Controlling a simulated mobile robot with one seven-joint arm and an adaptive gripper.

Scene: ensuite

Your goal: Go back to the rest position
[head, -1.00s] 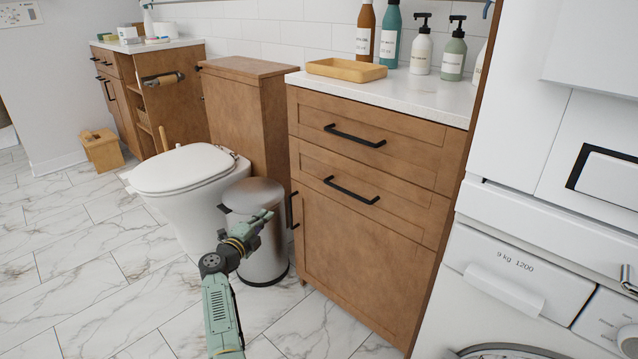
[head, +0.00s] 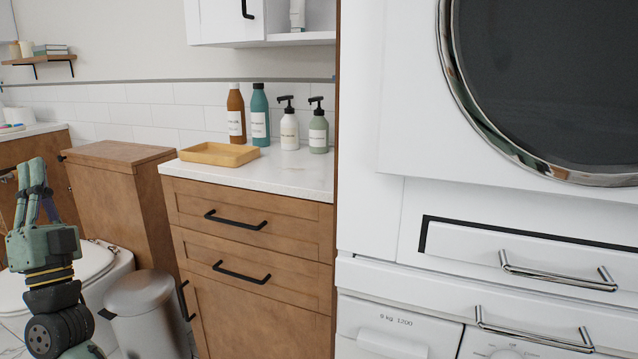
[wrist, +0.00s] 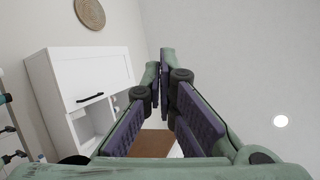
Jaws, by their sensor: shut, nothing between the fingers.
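My gripper (head: 37,180) stands upright at the left of the head view, in front of the toilet and the wooden cabinet beside it. Its green fingers point up. In the wrist view my gripper (wrist: 160,62) shows its two fingers with purple pads coming together at the tips. It is shut and holds nothing. It touches nothing that I can see.
A brown counter cabinet (head: 247,215) with drawers bears a yellow tray (head: 219,154) and several bottles. Stacked white machines (head: 400,215) fill the right. A metal bin (head: 145,315) and the toilet (head: 110,275) stand low at left. A white wall cabinet (wrist: 85,75) shows in the wrist view.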

